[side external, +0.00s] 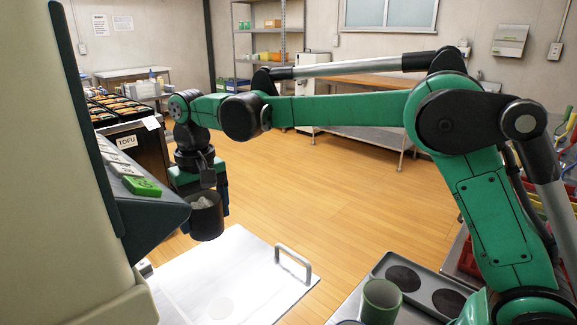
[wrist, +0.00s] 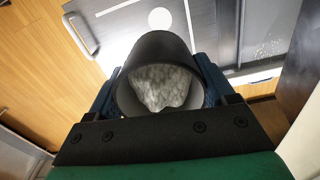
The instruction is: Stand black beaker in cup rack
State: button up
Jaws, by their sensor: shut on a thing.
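My gripper (side external: 203,188) is shut on the black beaker (side external: 207,222), with its blue fingers on both sides of it. The grey cup rack (side external: 425,275) lies at the bottom right, away from the gripper. It has dark round places, two of them empty in view. A green cup (side external: 381,302) stands at its left end.
A machine with a sloped button panel (side external: 137,185) stands close at the left of the gripper. A white flat surface with a raised grey handle (side external: 294,262) lies below, between beaker and rack. A TOFU-labelled stand (side external: 127,142) with food trays is behind.

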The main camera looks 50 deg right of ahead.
jog(key=s+d+r+m, duration=0.4)
jog(key=s+d+m, duration=0.25)
jog(key=d, duration=0.45)
jog(key=s+d+r+m, duration=0.45)
jog(key=s+d, duration=0.35)
jog(key=d, duration=0.3)
jog(key=s+d+f+m, duration=0.1)
jog(key=s+d+m, duration=0.2)
jog(key=s+m, duration=0.55)
jog(key=f+n, duration=0.1)
jog(key=f, duration=0.5)
jog(key=s+f, duration=0.1)
jog(key=f, duration=0.6)
jog(key=s+f+n, duration=0.1)
jog(key=f, duration=0.6)
jog(key=shift+s+a+n, duration=0.15)
jog(key=shift+a+n, duration=0.05)
jog(key=shift+n, duration=0.15)
jog(key=o, duration=1.4)
jog(key=shift+f, duration=0.1)
jog(key=shift+c, duration=0.2)
